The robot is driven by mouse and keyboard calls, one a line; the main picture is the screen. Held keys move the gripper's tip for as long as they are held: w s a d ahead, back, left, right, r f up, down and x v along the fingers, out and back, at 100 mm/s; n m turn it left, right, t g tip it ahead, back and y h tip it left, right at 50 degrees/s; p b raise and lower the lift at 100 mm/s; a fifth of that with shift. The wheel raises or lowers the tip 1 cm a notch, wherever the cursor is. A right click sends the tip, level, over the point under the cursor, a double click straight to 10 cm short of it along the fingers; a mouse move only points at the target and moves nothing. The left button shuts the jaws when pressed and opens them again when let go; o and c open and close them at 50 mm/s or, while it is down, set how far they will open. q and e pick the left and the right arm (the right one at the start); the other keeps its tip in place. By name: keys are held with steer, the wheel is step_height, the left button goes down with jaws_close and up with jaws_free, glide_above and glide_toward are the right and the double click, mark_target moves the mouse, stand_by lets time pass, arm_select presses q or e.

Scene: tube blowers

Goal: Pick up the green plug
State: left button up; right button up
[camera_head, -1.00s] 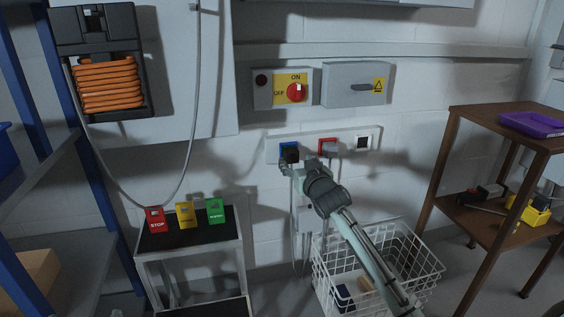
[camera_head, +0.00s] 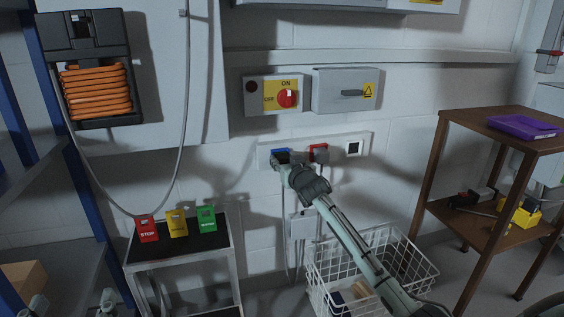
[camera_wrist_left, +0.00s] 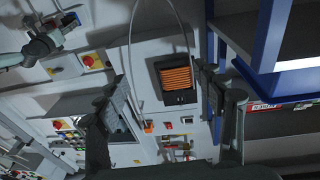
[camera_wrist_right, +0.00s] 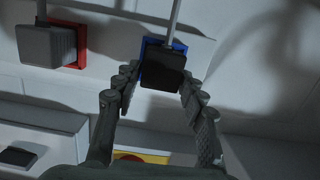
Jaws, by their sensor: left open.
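No green plug shows clearly in these frames. A black plug (camera_wrist_right: 163,73) sits in the blue wall socket (camera_head: 280,152). My right gripper (camera_head: 279,163) is at that plug. In the right wrist view its two fingers (camera_wrist_right: 160,80) lie either side of the plug, tips close to its sides; contact cannot be told. A grey plug (camera_wrist_right: 47,46) sits in the red socket (camera_head: 319,152). My left gripper (camera_wrist_left: 162,75) is open and empty, far from the sockets. A green tag (camera_head: 207,218) stands on a small table beside yellow and red tags.
The white socket (camera_head: 354,148) is right of the red one. A wire basket (camera_head: 400,265) stands below the sockets. A brown shelf (camera_head: 487,212) is at the right. A switch box with a red knob (camera_head: 287,98) is above. An orange cable reel (camera_head: 97,92) hangs at upper left.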

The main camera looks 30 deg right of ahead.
jaws_close()
steer(key=shift+s+r, duration=0.15)
arm_select(q)
steer(key=s+a+f+g+y+p, duration=0.1)
steer(key=a+f+g+y, duration=0.1)
steer(key=f, duration=0.4)
steer(key=s+a+f+g+y+p, duration=0.1)
steer(key=a+f+g+y, duration=0.1)
steer(key=a+f+g, duration=0.2)
step_height(320, 180, down, 3)
steer(key=shift+s+a+r+n+g+p, duration=0.2)
steer(key=shift+a+n+g+p, duration=0.15)
steer(key=shift+a, duration=0.45)
arm_select(e)
steer(key=s+a+r, duration=0.1)
steer(key=s+r, duration=0.3)
steer(key=s, duration=0.2)
steer(key=s+a+r, duration=0.2)
steer(key=s+r, duration=0.1)
steer(key=s, duration=0.4)
steer(key=shift+s+a+r, duration=0.15)
steer(key=shift+s+r, duration=0.05)
steer(key=shift+r, duration=0.15)
arm_select(q)
steer(key=shift+r, duration=0.1)
